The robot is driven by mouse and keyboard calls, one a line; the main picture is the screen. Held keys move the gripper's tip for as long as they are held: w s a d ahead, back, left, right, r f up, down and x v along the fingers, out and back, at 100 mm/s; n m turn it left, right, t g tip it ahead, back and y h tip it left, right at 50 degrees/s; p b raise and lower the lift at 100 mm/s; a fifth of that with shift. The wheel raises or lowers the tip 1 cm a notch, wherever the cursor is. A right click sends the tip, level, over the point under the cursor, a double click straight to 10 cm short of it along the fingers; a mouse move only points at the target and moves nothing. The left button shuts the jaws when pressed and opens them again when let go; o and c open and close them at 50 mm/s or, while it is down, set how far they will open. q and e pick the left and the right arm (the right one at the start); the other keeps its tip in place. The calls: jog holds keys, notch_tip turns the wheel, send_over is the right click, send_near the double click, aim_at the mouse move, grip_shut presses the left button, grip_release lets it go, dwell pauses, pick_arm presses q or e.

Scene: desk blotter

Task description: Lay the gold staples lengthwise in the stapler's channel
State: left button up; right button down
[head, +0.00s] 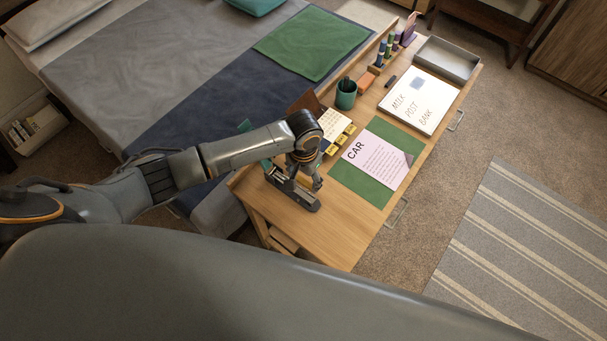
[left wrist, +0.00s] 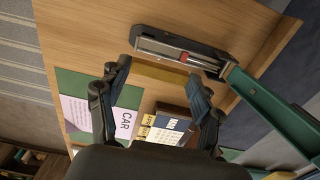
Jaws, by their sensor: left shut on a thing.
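The stapler (head: 296,192) lies at the near left end of the desk, its base dark. In the left wrist view the stapler (left wrist: 205,61) has its green top arm (left wrist: 268,108) swung open, and the metal channel with a red piece shows. My left gripper (head: 306,180) is over the stapler. In the left wrist view its two fingers (left wrist: 160,82) are shut on the gold staples (left wrist: 160,76), a strip spanning between the fingertips. The strip looks roughly parallel to the channel and beside it in the picture; its height above it I cannot tell. My right gripper is not in view.
A green blotter (head: 352,180) with a pink CAR sheet (head: 380,163) lies beside the stapler. The desk's near end (head: 335,236) is clear.

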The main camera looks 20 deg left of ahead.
aim_at(303, 181)
pick_arm(q)
jog(key=shift+f+b, duration=1.15)
jog(key=shift+f, duration=1.35)
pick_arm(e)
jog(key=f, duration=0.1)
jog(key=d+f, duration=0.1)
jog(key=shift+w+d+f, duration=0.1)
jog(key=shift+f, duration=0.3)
pick_arm(q)
jog(key=shift+p, duration=0.35)
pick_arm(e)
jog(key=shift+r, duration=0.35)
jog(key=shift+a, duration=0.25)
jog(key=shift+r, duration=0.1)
pick_arm(q)
jog(key=shift+p, duration=0.35)
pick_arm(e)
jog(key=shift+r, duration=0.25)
pick_arm(q)
jog(key=shift+p, duration=0.3)
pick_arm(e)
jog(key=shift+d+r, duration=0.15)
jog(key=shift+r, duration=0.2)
